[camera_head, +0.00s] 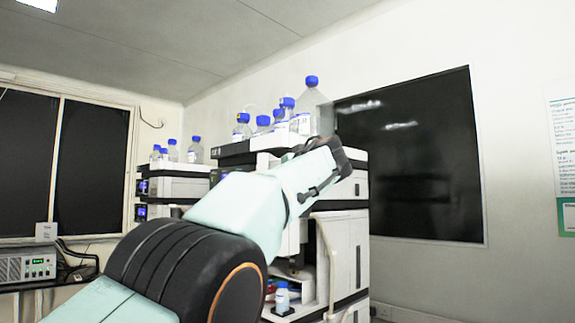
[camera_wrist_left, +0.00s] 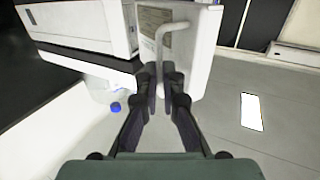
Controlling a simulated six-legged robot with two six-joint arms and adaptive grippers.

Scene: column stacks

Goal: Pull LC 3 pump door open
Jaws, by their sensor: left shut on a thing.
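In the wrist view, my left gripper (camera_wrist_left: 163,82) is shut on the curved white handle (camera_wrist_left: 161,44) of a white door panel (camera_wrist_left: 201,50). The panel stands beside the instrument housing (camera_wrist_left: 80,24) and looks set apart from it; how far it is swung out is hard to tell. In the head view, my left arm reaches across to the nearest instrument stack (camera_head: 343,255), with the dark gripper (camera_head: 341,157) at its upper part. My arm hides the gripped handle there. No stack number is readable. My right gripper is in neither view.
Blue-capped bottles (camera_head: 277,116) stand on top of the nearest stack. Another stack (camera_head: 174,184) with bottles is farther left. A small blue-capped bottle (camera_head: 282,297) sits in the lower open bay. A grey bench device (camera_head: 27,263) is at far left.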

